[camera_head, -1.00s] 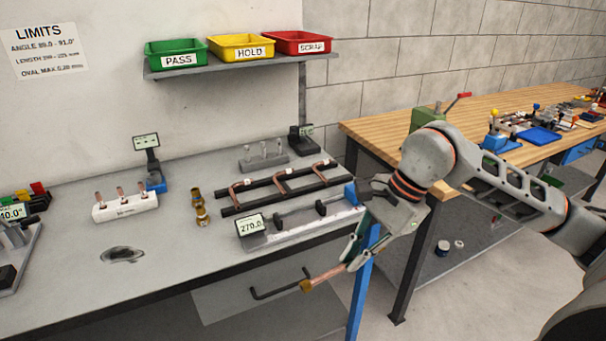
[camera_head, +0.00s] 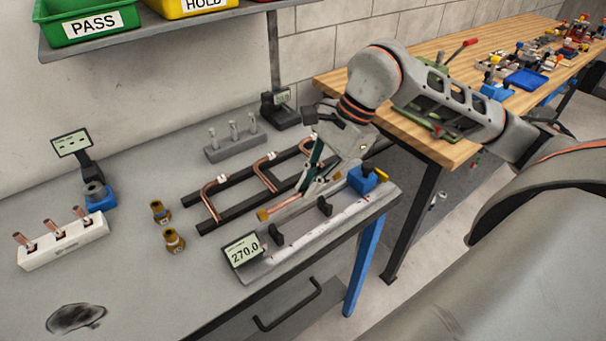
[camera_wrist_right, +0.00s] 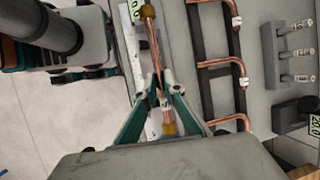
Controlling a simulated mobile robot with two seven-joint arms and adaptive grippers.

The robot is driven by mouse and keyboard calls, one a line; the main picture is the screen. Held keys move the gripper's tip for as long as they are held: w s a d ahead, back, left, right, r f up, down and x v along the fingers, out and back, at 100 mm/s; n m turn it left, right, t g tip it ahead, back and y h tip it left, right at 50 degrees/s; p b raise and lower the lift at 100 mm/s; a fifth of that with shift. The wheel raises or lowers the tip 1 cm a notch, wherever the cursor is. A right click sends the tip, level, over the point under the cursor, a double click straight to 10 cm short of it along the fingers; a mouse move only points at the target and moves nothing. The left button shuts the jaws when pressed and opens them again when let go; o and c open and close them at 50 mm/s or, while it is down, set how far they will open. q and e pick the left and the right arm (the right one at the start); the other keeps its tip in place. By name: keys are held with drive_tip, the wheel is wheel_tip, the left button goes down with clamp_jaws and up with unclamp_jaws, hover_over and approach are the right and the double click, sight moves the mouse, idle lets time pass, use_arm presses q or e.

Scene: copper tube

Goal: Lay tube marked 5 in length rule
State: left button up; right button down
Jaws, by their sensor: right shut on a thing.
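My right gripper (camera_head: 312,180) is shut on a copper tube (camera_head: 285,204) with brass-coloured ends. The tube lies roughly along the length rule (camera_head: 318,233), over its back side. The rule has a display reading 270.0 (camera_head: 243,250), two black supports and a blue block (camera_head: 362,179) at its right end. In the right wrist view, the fingers (camera_wrist_right: 161,100) close around the held tube (camera_wrist_right: 153,50); its small white tag is unreadable. The white scale strip (camera_wrist_right: 131,50) runs beside it. I cannot tell how high the tube is above the supports. My left gripper is not in view.
Behind the rule, a black rack (camera_head: 235,203) holds several bent copper tubes. Two brass fittings (camera_head: 173,241) stand left of it. A white block with short tubes (camera_head: 65,244) is at the left. A grey pin block (camera_head: 236,141) stands behind. The front left bench is mostly clear.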

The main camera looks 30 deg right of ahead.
drive_tip(key=shift+s, duration=0.1)
wheel_tip(320, 180, down, 3)
drive_tip(key=b, duration=0.2)
drive_tip(key=shift+r+b, duration=0.1)
drive_tip(key=shift+b, duration=0.3)
drive_tip(key=shift+f+b, duration=0.6)
drive_tip(key=shift+f, duration=0.2)
drive_tip(key=shift+f+b, duration=0.65)
drive_tip(key=shift+f, duration=0.2)
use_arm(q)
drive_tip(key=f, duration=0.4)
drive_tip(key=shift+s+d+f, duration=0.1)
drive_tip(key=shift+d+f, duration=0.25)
use_arm(e)
drive_tip(key=shift+f, duration=0.1)
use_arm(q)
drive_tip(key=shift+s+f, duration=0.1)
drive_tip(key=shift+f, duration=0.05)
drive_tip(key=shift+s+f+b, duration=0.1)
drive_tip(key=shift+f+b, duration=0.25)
use_arm(e)
drive_tip(key=shift+f, duration=0.3)
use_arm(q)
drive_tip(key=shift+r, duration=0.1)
use_arm(e)
drive_tip(key=c, duration=2)
unclamp_jaws()
drive_tip(key=shift+c, duration=0.2)
